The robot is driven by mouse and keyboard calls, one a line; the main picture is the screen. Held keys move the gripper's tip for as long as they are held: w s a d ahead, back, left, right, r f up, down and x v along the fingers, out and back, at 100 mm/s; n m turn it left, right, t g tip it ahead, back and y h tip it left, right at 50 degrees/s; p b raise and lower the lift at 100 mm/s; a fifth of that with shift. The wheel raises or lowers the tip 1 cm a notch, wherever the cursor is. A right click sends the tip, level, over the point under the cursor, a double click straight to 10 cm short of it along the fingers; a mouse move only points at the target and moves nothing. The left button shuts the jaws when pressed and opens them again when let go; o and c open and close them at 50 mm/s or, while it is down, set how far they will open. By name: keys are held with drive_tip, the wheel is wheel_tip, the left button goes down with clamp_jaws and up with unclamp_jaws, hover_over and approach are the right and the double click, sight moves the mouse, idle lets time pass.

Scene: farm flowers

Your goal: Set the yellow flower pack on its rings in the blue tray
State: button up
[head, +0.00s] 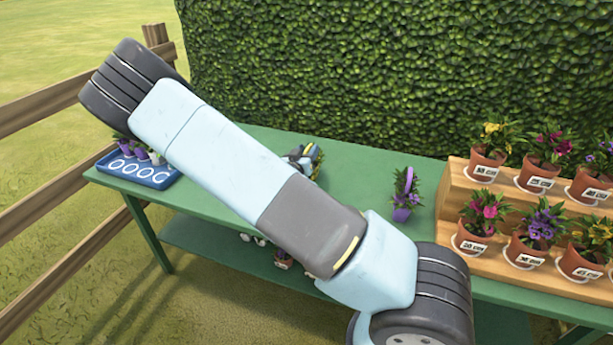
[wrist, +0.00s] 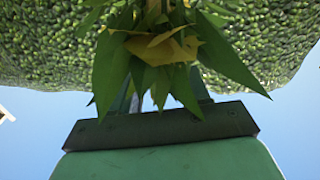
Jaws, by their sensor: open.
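The yellow flower pack shows in the wrist view as a yellow bloom (wrist: 165,42) with broad green leaves, right in front of my gripper (wrist: 158,92). The leaves hide most of the fingers and the pack's base. In the head view my gripper (head: 303,158) is low over the middle of the green table, partly behind my arm, with some leaves beside it. It is open, at the plant; contact cannot be told. The blue tray (head: 132,179) lies at the table's left end, with white rings (head: 127,167) along its front and several potted plants (head: 141,152) behind them.
A purple flower pack (head: 402,200) stands on the table right of my gripper. A wooden stepped stand (head: 455,205) with several labelled terracotta pots fills the right side. A hedge (head: 350,75) rises behind the table and a wooden fence (head: 55,195) runs along the left.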

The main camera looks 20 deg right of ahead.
drive_tip(key=shift+c, duration=0.3)
clamp_jaws()
idle(1.1)
